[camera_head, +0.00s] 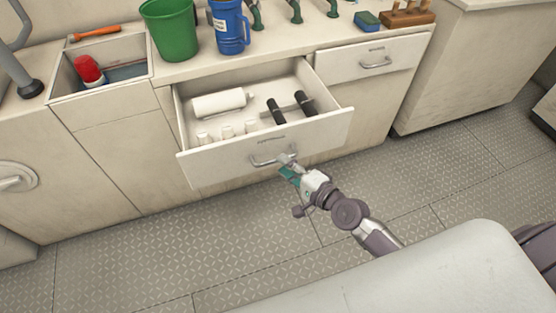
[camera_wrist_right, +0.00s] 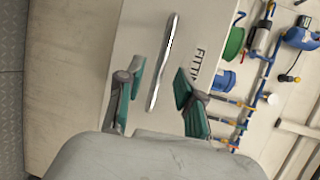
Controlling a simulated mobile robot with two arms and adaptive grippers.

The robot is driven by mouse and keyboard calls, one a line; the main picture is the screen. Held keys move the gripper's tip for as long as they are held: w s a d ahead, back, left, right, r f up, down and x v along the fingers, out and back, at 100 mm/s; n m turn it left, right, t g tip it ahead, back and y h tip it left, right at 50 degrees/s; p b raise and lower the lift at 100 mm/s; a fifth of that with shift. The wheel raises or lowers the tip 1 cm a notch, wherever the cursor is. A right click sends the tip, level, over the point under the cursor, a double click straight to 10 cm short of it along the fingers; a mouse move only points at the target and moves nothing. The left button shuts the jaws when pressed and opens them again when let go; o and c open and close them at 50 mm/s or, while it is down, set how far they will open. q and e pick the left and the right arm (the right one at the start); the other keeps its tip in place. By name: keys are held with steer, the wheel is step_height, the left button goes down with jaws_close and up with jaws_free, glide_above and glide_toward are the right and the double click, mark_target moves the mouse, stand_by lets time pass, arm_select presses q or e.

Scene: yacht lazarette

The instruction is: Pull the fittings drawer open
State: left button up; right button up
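The fittings drawer (camera_head: 236,160) stands pulled out from the counter front, with its contents in view. Its silver bar handle (camera_head: 262,162) is on the front panel, under a small label. In the right wrist view the handle (camera_wrist_right: 163,65) runs lengthwise between the two teal fingers, beside the partly visible label "FITTI". My right gripper (camera_head: 288,172) is at the right end of the handle in the head view. Its fingers (camera_wrist_right: 158,88) are apart, with a gap on each side of the handle. Whether either finger touches it is unclear. My left gripper is out of view.
The drawer holds a white bottle (camera_head: 219,103), black-ended fittings and small white pieces. A closed drawer (camera_head: 366,61) is to its right. A green bucket (camera_head: 170,30) and blue jug (camera_head: 231,28) stand on the counter above. The patterned floor (camera_head: 160,245) in front is clear.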

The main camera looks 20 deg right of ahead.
steer(key=v, duration=0.8)
steer(key=s+d+f+n+g+h, duration=0.1)
steer(key=s+f+n+g+h, duration=0.2)
steer(key=f, duration=0.7)
steer(key=s+f+n+g, duration=0.3)
steer(key=f+n, duration=0.3)
steer(key=f, duration=0.5)
steer(key=s+f+n+g+h, duration=0.3)
steer(key=s+f+n+g, duration=0.3)
steer(key=s+f, duration=0.8)
arm_select(q)
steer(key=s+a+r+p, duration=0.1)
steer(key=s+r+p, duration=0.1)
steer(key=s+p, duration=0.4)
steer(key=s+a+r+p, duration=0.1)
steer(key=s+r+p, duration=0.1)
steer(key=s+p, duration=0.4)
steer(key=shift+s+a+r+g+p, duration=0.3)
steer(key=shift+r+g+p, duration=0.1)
steer(key=shift+p, duration=0.65)
arm_select(e)
steer(key=s+d+r+n+g, duration=0.1)
steer(key=s+d+r, duration=0.1)
steer(key=s, duration=1.2)
steer(key=shift+r+g+h, duration=0.3)
steer(key=shift+r+h, duration=0.1)
steer(key=shift+r, duration=0.5)
